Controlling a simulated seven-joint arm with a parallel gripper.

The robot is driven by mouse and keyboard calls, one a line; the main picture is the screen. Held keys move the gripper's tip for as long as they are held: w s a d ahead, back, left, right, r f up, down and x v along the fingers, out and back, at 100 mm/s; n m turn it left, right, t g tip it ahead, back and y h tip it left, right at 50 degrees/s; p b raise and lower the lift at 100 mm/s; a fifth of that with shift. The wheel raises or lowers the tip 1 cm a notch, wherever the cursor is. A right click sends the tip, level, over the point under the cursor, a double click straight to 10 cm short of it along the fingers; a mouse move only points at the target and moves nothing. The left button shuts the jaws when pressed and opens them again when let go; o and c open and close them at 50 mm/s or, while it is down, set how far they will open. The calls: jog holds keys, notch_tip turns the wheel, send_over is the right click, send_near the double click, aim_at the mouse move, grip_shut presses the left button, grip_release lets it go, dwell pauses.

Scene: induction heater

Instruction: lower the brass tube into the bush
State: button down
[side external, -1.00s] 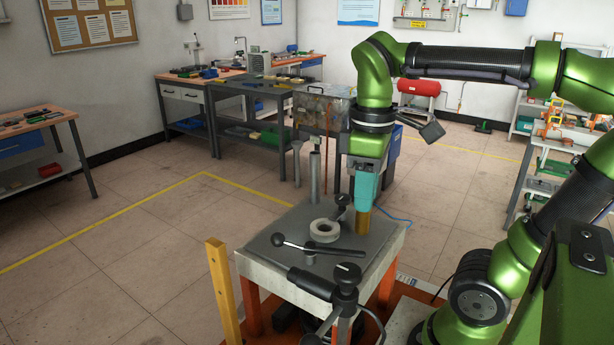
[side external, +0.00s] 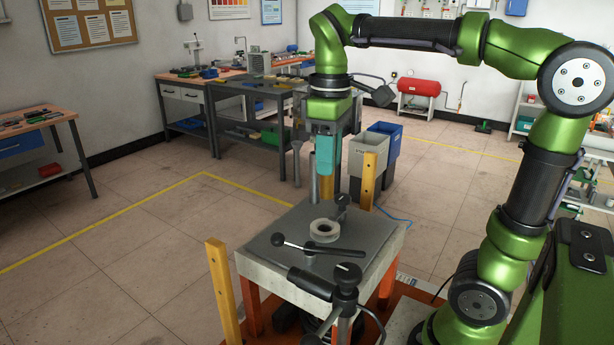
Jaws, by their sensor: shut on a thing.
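My gripper (side external: 326,172) points straight down over the back part of the bench top. It is shut on the brass tube, which is hardly visible at its fingertips in this view. A thick pale grey ring, which looks like the bush (side external: 324,230), lies flat on the dark plate with its hole facing up. My gripper is well above the ring in the picture and apart from it. How far behind the ring it hangs is hard to tell.
A grey upright post (side external: 314,188) stands close to my gripper. A black-handled lever (side external: 318,246) lies in front of the ring. A clamp with a black knob (side external: 346,276) is at the bench's front. Yellow posts rise at the back right (side external: 368,181) and front left (side external: 222,291).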

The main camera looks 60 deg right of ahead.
aim_at(328, 189)
jog(key=shift+f, duration=3.2)
jog(key=shift+f, duration=0.1)
jog(key=shift+f, duration=2.45)
jog(key=c, duration=0.8)
grip_release()
notch_tip(328, 189, up, 17)
jog(key=shift+f, duration=0.1)
